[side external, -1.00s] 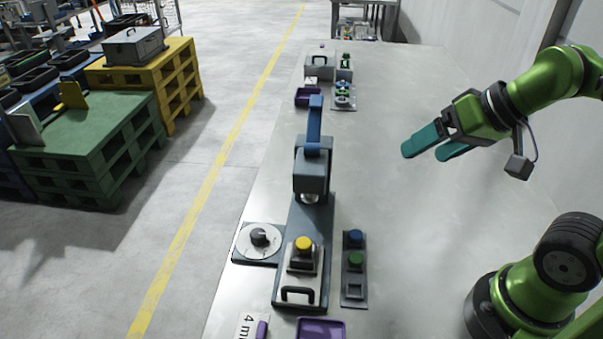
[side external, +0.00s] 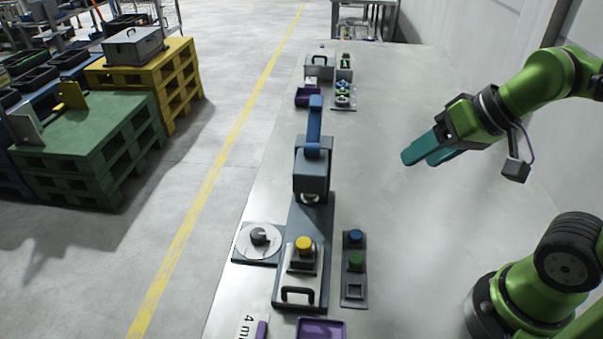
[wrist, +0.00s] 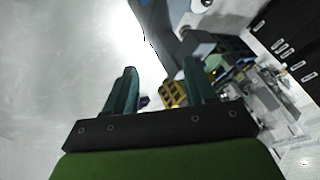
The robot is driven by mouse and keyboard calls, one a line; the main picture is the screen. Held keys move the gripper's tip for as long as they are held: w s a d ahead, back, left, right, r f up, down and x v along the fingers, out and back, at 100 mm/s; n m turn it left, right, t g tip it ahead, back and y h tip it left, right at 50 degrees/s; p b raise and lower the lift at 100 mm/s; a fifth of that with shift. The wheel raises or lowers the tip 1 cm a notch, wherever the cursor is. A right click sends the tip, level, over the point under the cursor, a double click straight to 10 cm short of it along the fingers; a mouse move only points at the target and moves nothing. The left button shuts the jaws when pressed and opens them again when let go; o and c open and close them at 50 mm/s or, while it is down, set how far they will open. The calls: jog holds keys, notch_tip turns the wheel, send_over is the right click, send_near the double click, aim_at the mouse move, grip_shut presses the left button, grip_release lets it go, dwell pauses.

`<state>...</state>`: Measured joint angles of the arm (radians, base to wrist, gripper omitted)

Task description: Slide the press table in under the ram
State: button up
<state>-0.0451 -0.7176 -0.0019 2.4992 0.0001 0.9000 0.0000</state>
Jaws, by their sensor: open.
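The press table (side external: 301,288) is a light plate with a black handle (side external: 297,293) at its near end. It lies on the dark press base, out in front of the ram (side external: 309,197). A yellow round piece (side external: 303,243) sits on a block on the table. The ram hangs under the grey press head (side external: 312,172), which has a blue lever (side external: 314,125). My gripper (side external: 419,160) is open and empty, held above the bench to the right of the press and apart from it. Its teal fingers also show spread in the wrist view (wrist: 160,85).
A dial (side external: 259,238) stands left of the press table, and a panel with blue and green buttons (side external: 355,260) stands close on its right. A purple tray (side external: 321,329) lies at the near edge. More fixtures stand at the bench's far end. The bench's right side is clear.

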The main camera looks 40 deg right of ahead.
aim_at(296, 288)
jog(key=w+a+g, duration=0.1)
jog(key=w+a, duration=0.1)
jog(key=w+a+g, duration=0.1)
jog(key=w+a, duration=0.1)
jog(key=a, duration=0.1)
jog(key=w+a+f+g, duration=0.1)
jog(key=w+a+g, duration=0.1)
jog(key=shift+w+a, duration=0.3)
jog(key=shift+a, duration=0.1)
jog(key=shift+c, duration=1.3)
jog(key=w+a+f+m+g+h, duration=0.1)
jog(key=w+a+m+g, duration=0.15)
jog(key=a, duration=0.25)
jog(key=w+a+f+m+g+h, duration=0.1)
jog(key=w+a+f+m+h, duration=0.1)
jog(key=a+m, duration=0.25)
jog(key=s+a+r+m+g+h, duration=0.2)
jog(key=a+m+g+h, duration=0.1)
jog(key=a+m, duration=1.05)
jog(key=s+d+f+m, duration=0.1)
jog(key=d+f, duration=0.1)
jog(key=f, duration=0.3)
jog(key=s+d+f+m, duration=0.1)
jog(key=s+d+f, duration=0.1)
jog(key=f, duration=0.3)
jog(key=s+d+f+m, duration=0.1)
jog(key=d+f, duration=0.1)
jog(key=f, duration=0.3)
jog(key=shift+s+d+f+t, duration=0.25)
jog(key=shift+d+f, duration=0.1)
